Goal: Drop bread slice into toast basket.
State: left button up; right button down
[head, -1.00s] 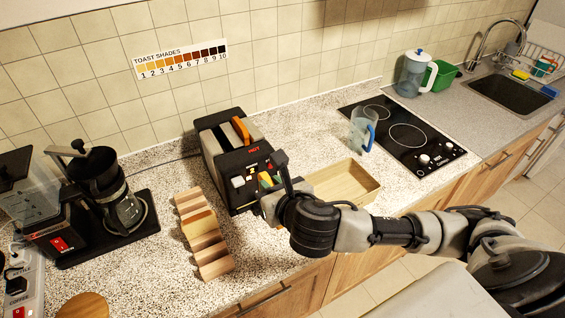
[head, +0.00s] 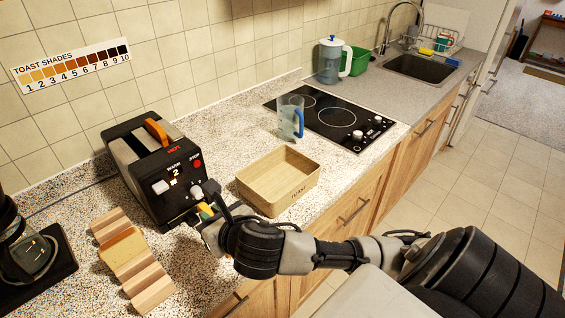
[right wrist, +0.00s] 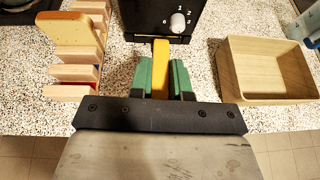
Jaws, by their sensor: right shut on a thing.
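My right gripper (head: 207,213) is shut on a bread slice, just in front of the toaster's front right corner. In the right wrist view, the slice (right wrist: 161,68) shows edge-on as a yellow-orange strip between the green finger pads of the gripper (right wrist: 163,76). The basket (right wrist: 267,97) also shows at the right of the right wrist view, apart from the slice. My left gripper is out of view.
A black toaster (head: 150,190) with an orange piece on top stands behind the gripper. A wooden rack (head: 150,292) holding another bread slice (head: 122,247) is at the left. A clear blue-handled jug (head: 288,118) and a black cooktop (head: 335,112) lie beyond the basket.

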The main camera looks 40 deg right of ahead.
aim_at(285, 186)
jog(key=z, duration=0.4)
jog(key=i+z, duration=0.15)
jog(key=z, duration=0.7)
jog(key=i+z, duration=0.1)
jog(key=z, duration=0.35)
